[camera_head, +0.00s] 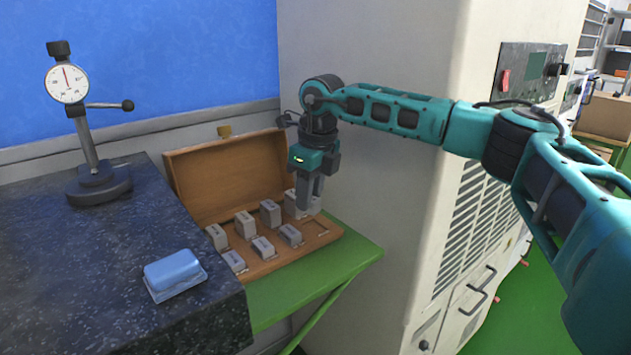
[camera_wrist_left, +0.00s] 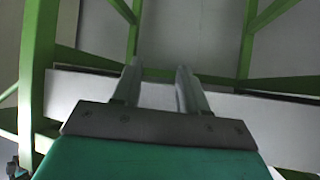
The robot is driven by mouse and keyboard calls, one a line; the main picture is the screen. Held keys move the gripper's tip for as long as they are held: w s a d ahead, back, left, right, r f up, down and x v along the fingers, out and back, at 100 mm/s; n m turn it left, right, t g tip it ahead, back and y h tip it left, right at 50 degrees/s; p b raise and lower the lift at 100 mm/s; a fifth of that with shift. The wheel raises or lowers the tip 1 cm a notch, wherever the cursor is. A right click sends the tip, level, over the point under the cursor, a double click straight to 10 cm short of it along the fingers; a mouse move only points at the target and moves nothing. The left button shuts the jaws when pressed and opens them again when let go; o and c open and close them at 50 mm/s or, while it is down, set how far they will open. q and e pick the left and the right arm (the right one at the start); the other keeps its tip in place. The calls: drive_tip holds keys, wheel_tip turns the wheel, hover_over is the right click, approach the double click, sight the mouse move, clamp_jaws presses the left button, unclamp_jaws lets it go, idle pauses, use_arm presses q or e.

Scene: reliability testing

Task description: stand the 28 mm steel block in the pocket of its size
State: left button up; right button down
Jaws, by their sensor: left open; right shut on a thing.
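My right gripper (camera_head: 311,203) points down over the right end of the open wooden case (camera_head: 207,191). It is shut on a grey steel block (camera_head: 291,204), which its fingers partly hide. I cannot tell whether this block touches the case floor. Several other grey steel blocks stand in two rows, among them a back-row block (camera_head: 270,213) and a front-row block (camera_head: 290,235). An empty pocket (camera_head: 319,228) shows at the front right of the case. Size marks are too small to read. My left gripper (camera_wrist_left: 157,82) is open and empty in the left wrist view, away from the case.
The case stands on a green table (camera_head: 340,262). Left of it, a dark granite plate (camera_head: 90,270) carries a dial gauge stand (camera_head: 97,185) and a blue box-shaped thing (camera_head: 174,272). A large pale cabinet (camera_head: 385,220) rises close on the right. Green bars (camera_wrist_left: 38,70) surround my left gripper.

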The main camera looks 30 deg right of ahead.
drive_tip(key=f+m+b, duration=0.1)
drive_tip(key=d+f+m+b, duration=0.1)
drive_tip(key=w+d+f+m+b, duration=0.1)
drive_tip(key=f+b, duration=0.1)
drive_tip(key=shift+w+d+m, duration=0.1)
drive_tip(key=shift+m, duration=0.3)
drive_tip(key=shift+f+b, duration=0.3)
drive_tip(key=shift+f, duration=0.6)
idle(0.4)
drive_tip(key=c, duration=0.8)
unclamp_jaws()
